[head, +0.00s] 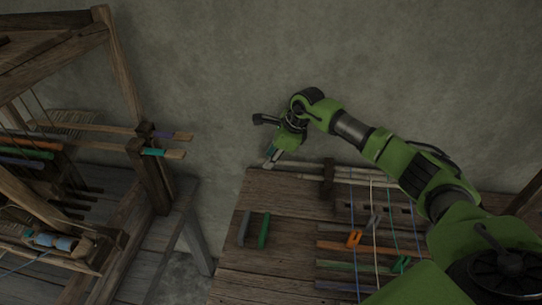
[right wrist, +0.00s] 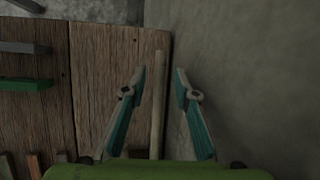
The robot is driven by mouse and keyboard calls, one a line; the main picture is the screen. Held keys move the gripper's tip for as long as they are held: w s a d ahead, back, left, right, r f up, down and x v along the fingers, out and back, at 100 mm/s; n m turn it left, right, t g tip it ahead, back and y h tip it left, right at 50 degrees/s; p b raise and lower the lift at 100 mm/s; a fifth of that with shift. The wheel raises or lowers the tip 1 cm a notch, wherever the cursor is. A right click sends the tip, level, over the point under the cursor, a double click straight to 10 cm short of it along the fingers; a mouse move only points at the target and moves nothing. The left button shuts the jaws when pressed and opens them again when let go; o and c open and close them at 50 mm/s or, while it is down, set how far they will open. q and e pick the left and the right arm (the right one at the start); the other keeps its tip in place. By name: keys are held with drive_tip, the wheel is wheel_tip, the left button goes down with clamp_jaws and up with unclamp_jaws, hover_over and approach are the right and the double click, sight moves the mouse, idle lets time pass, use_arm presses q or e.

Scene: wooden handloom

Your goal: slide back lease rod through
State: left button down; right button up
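My right gripper (head: 271,158) hangs over the back left corner of the wooden table. In the right wrist view its two teal-sided fingers (right wrist: 160,72) are spread apart. A pale wooden rod (right wrist: 158,95) lies between them along the table's back edge, with a gap on each side. In the head view pale rods (head: 305,178) run along that back edge, past a dark upright block. Which of them is the back lease rod I cannot tell. Two flat sticks, one purple-ended (head: 182,136) and one teal-ended (head: 174,153), stick out from the loom. My left gripper is not in view.
The loom frame (head: 124,65) stands at the left, with a gap between it and the table (head: 262,200). A grey bar (head: 244,229) and a green bar (head: 264,230) lie on the table. Strings cross coloured sticks (head: 340,247) at the table's right. A wall rises behind.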

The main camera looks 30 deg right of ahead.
sight(313, 164)
clamp_jaws()
drive_tip(key=s+d+b, duration=0.1)
drive_tip(key=s+d, duration=0.1)
drive_tip(key=d, duration=0.1)
drive_tip(key=s+d+b, duration=0.1)
drive_tip(key=s+d, duration=0.2)
drive_tip(key=d, duration=0.1)
drive_tip(key=s+d+b, duration=0.1)
drive_tip(key=s+d, duration=0.2)
drive_tip(key=d, duration=0.1)
drive_tip(key=shift+s, duration=0.1)
unclamp_jaws()
drive_tip(key=shift+s, duration=0.1)
drive_tip(key=shift+r, duration=0.1)
drive_tip(key=v, duration=1.2)
